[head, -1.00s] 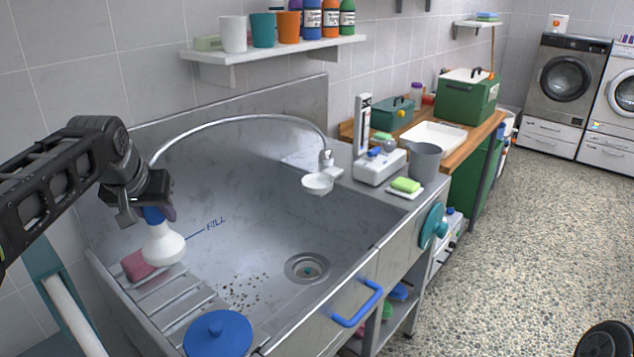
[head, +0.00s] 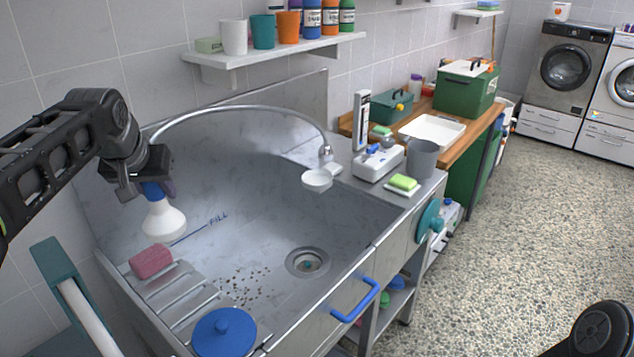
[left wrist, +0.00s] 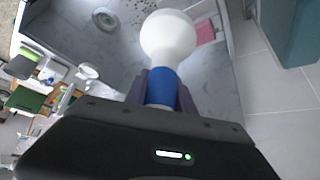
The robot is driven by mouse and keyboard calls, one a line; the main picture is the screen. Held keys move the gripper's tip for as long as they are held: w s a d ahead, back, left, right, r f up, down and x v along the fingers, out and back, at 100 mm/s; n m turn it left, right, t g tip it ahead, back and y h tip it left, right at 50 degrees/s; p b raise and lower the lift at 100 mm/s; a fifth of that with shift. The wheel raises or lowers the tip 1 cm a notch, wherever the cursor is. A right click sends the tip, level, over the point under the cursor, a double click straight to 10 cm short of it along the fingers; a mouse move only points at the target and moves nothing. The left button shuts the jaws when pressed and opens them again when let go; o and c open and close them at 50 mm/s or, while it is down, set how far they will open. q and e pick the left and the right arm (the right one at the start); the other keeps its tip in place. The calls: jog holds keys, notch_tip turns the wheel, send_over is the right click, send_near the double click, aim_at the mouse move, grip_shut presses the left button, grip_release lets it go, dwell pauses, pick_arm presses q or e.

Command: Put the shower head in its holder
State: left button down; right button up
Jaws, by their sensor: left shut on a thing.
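The shower head (head: 164,219) is white with a flared round face pointing down and a blue neck. My left gripper (head: 150,183) is shut on the blue neck and holds it above the left part of the steel sink. In the left wrist view the white head (left wrist: 168,36) sticks out beyond the fingers (left wrist: 160,88), which lie on either side of the blue neck. A grey hose (head: 237,108) arches from behind the gripper to a fitting at the sink's back right. A white round cup (head: 317,179) beside that fitting looks like the holder.
A pink sponge (head: 151,261) lies near the ribbed drainboard, and a blue round lid (head: 224,332) is at the sink's front. A shelf (head: 275,53) with cups and bottles hangs above. A white device (head: 378,163) and grey jug (head: 422,159) stand right.

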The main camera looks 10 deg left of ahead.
pick_arm(q)
jog(key=w+d+p, duration=0.2)
jog(key=w+p, duration=0.2)
jog(key=w, duration=0.2)
jog(key=w+d+p, duration=0.2)
jog(key=w+p, duration=0.2)
jog(key=w, duration=0.3)
jog(key=shift+w+d, duration=0.15)
jog(key=shift+d, duration=0.25)
jog(key=shift+r, duration=0.1)
